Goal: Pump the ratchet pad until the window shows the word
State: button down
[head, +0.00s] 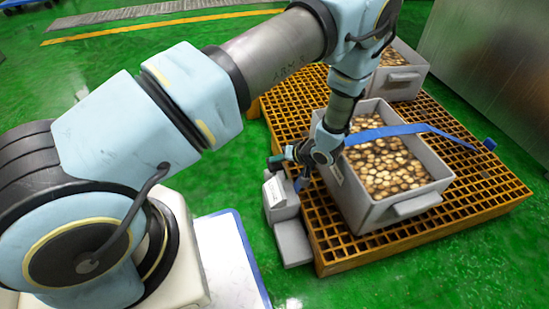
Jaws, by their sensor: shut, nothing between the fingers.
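A grey device stands on the floor at the near left side of the orange pallet. Its upper box (284,208) has a pale label-like patch on its left face, too small to read. A lower grey block (293,243) juts toward me from it. I cannot tell for sure which part is the ratchet pad, and no word in a window is legible. My gripper (280,163) is shut and empty, just above the top of the upper box, beside the crate's left wall. I cannot tell whether it touches the box. My wrist hides part of the device's back and the crate's corner.
A grey crate (397,207) full of brown and cream pieces stands on the orange slatted pallet (350,252), with a blue strap (425,127) across it. A second crate (402,76) stands behind. A metal panel (490,60) is at right. Green floor is clear at front right.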

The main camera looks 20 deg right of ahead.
aim_at(277, 165)
jog(key=shift+r+p, duration=0.95)
jog(key=shift+r, duration=0.2)
notch_tip(277, 165, up, 5)
jog(key=p, duration=0.4)
jog(key=shift+p, duration=0.4)
